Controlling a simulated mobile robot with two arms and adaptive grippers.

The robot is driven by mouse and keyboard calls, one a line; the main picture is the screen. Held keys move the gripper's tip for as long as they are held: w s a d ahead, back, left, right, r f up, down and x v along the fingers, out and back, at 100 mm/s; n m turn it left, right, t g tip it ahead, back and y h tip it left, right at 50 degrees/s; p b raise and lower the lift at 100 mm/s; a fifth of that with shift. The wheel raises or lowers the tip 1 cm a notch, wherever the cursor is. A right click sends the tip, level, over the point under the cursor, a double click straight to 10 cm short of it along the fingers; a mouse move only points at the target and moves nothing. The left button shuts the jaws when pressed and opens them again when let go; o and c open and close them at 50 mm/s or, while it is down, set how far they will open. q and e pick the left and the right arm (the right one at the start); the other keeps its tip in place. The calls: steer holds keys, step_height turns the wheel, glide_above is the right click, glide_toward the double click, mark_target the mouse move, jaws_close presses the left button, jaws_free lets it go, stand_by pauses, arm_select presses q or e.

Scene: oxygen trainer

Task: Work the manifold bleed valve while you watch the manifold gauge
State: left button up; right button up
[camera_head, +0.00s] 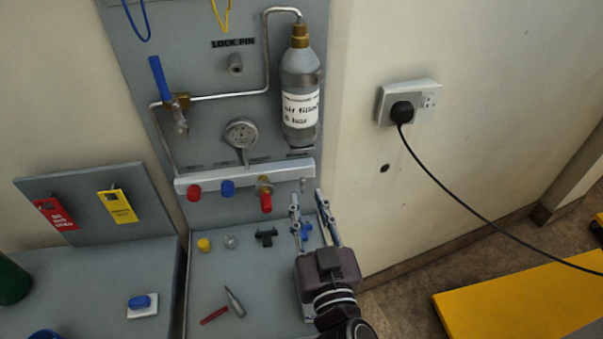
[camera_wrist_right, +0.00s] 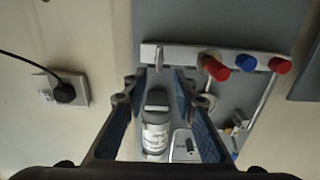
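The manifold (camera_head: 240,176) is a pale horizontal bar on the grey panel, with red and blue knobs and a brass valve with a red end (camera_head: 265,196). A small metal fitting (camera_head: 303,185) at its right end looks like the bleed valve; it also shows in the right wrist view (camera_wrist_right: 159,56). The round grey gauge (camera_head: 241,132) sits above the bar; its reading is too small to tell. My right gripper (camera_head: 308,198) is open and empty, its fingertips just below and in front of that fitting. In the wrist view the fitting appears beyond and between the fingertips (camera_wrist_right: 160,82). My left gripper is not in view.
A labelled air bottle (camera_head: 300,85) stands above the manifold's right end. A blue-handled valve (camera_head: 160,78) is at upper left. Small loose parts and a hammer-like tool (camera_head: 234,302) lie on the grey shelf. A plugged socket (camera_head: 405,104) with a cable is on the right wall.

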mark_target(304, 184)
steer(key=w, duration=0.2)
steer(key=w+p, duration=0.1)
steer(key=w, duration=0.1)
steer(key=w+a, duration=0.1)
steer(key=w, duration=0.1)
steer(key=shift+w+f, duration=0.1)
steer(key=shift+w, duration=0.15)
steer(key=shift+c, duration=0.5)
jaws_close()
